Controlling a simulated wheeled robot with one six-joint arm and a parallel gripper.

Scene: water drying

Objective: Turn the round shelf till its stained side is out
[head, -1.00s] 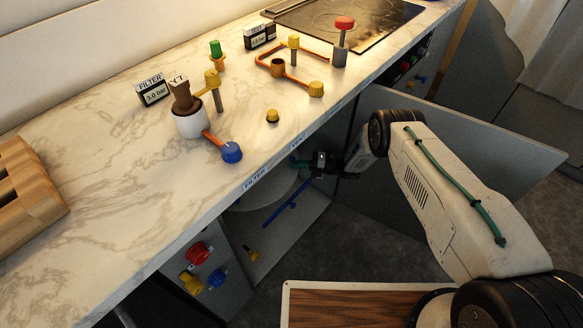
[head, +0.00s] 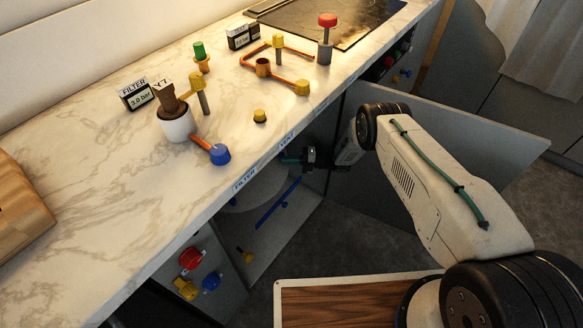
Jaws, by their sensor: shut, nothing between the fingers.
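The round shelf (head: 262,190) is a pale grey disc inside the open cabinet under the counter. Only part of its curved edge shows; the counter hides the rest. I cannot make out a stain on the part that shows. My gripper (head: 290,160) is shut and empty, at the cabinet opening just below the counter's front edge. It is at the right side of the shelf; whether it touches the shelf cannot be told. The fingertips are small and dark in shadow.
A blue bar (head: 278,204) slants across the cabinet opening below the shelf. The open grey door (head: 450,130) stands behind my arm. The marble counter (head: 100,200) overhangs the opening. Red, yellow and blue knobs (head: 190,258) are on the left panel. A wood-topped board (head: 340,306) lies in front.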

